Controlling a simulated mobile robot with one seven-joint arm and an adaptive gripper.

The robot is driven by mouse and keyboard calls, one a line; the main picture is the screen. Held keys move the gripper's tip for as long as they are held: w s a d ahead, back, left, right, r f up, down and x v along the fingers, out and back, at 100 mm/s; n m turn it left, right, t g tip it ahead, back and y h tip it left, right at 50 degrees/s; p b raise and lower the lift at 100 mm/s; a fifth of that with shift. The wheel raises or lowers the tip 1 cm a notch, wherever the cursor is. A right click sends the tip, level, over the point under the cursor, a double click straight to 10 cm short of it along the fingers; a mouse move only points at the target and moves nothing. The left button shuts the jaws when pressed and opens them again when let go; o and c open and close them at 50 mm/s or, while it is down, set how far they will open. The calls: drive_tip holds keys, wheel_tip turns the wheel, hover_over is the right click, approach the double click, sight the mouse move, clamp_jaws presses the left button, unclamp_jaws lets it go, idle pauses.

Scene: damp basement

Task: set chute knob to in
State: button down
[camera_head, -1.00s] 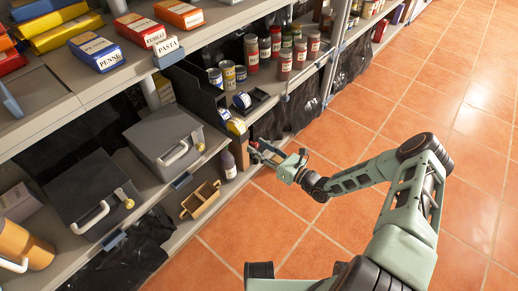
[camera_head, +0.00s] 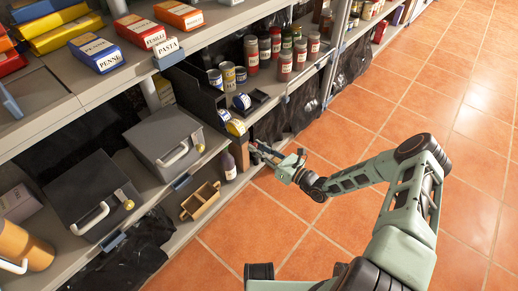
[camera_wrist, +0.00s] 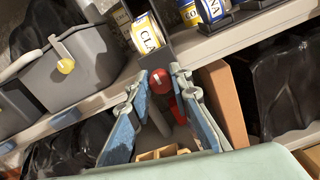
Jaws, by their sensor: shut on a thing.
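The black chute (camera_head: 194,90) stands on the shelf in the head view and holds several labelled cans. In the wrist view its dark edge (camera_wrist: 184,42) is at top centre. The red round knob (camera_wrist: 161,80) sits below that edge in the wrist view, between my fingertips. My gripper (camera_head: 258,150) is at the shelf front below the chute in the head view. In the wrist view my gripper (camera_wrist: 160,74) has its two fingers closed in on the knob from both sides. The knob is hidden in the head view.
A dark bottle (camera_head: 228,166) and a wooden caddy (camera_head: 201,200) stand on the lower shelf near my gripper. Two lidded bins, one grey (camera_head: 166,140) and one black (camera_head: 92,193), stand to the left. The tiled floor (camera_head: 300,225) is clear.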

drive_tip(key=shift+x, duration=1.2)
drive_tip(key=shift+r, duration=0.1)
drive_tip(key=c, duration=1.7)
unclamp_jaws()
drive_tip(key=shift+w+a, duration=0.1)
drive_tip(key=shift+c, duration=0.2)
drive_tip(key=v, duration=1.2)
